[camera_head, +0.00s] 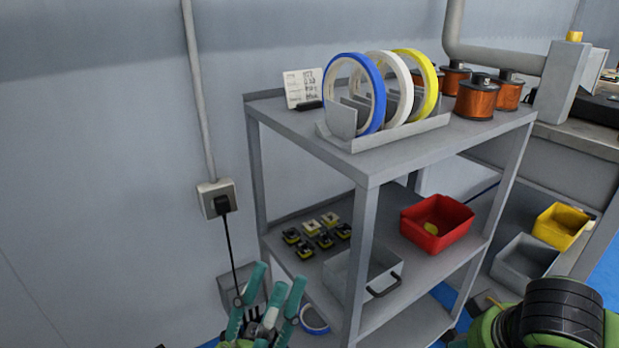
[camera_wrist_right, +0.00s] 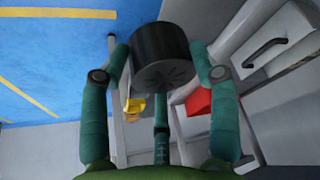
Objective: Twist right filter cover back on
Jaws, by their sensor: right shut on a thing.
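The filter cover (camera_wrist_right: 164,57) is a black, short cylinder with slots in its end face, seen in the right wrist view. My right gripper (camera_wrist_right: 159,60) is shut on it, with teal fingers on both sides and a third finger below. The right gripper's fingers do not show in the head view. My left gripper (camera_head: 273,288) is at the bottom of the head view, left of the shelf cart. Its teal fingers point up, spread apart, with nothing between them. The place where the cover fits is not visible in either view.
A grey shelf cart (camera_head: 366,172) carries tape rolls (camera_head: 356,92) and copper coils (camera_head: 475,99) on top. A red bin (camera_head: 436,224) and a grey bin (camera_head: 347,279) stand on its middle shelf. A yellow bin (camera_head: 561,226) is at right. A plug (camera_head: 221,204) is on the wall.

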